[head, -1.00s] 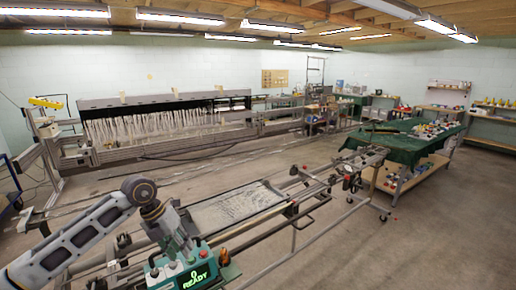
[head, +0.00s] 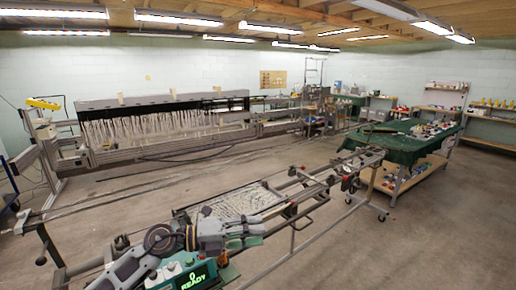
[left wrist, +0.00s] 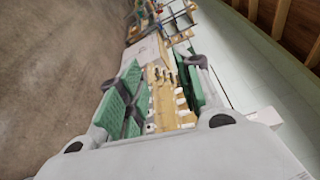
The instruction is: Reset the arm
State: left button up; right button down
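My left arm comes in from the bottom left in the head view. Its grey gripper (head: 242,231) now points right, above the frame of the machine with the white-streaked panel. In the left wrist view, the green-padded fingers of my left gripper (left wrist: 163,68) stand apart with a clear gap. Nothing is held between them; shelves and small items show beyond the gap. My right gripper is in neither view.
A green control box (head: 186,272) reading READY sits below my left arm. A rail-mounted frame (head: 320,190) runs to the right. A loom with hanging white threads (head: 150,127) stands behind. A green-covered table (head: 402,143) is at right. Floor is open at right.

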pick_arm(q)
jog(key=w+a+r+n+t+y, duration=0.45)
jog(key=a+n+t, duration=0.25)
jog(key=n+t, duration=0.9)
jog(key=s+a+f+n+g+y, duration=0.2)
jog(key=a+f+n+g+y, duration=0.1)
jog(key=a+f+n+y, duration=0.5)
jog(key=s+a+f+n+g+y, duration=0.25)
jog(key=a+f+n+y, duration=0.35)
jog(key=f, duration=0.4)
jog(key=s+f+n+g+h, duration=0.1)
jog(key=s+f+n+g, duration=0.1)
jog(key=s+f+g, duration=0.6)
jog(key=s+f+n+g+h, duration=0.1)
jog(key=s+f+g, duration=0.2)
jog(key=s+f, duration=0.7)
jog(key=s+f+g, duration=0.1)
jog(key=s+f, duration=0.2)
jog(key=f, duration=1.2)
jog(key=s+f, duration=0.3)
jog(key=f, duration=1.3)
jog(key=s+a+f, duration=0.2)
jog(key=s+f, duration=0.7)
jog(key=s, duration=0.2)
jog(key=s+a+f+g, duration=0.1)
jog(key=s+a+f, duration=0.1)
jog(key=s+f, duration=0.8)
jog(key=shift+s, duration=0.35)
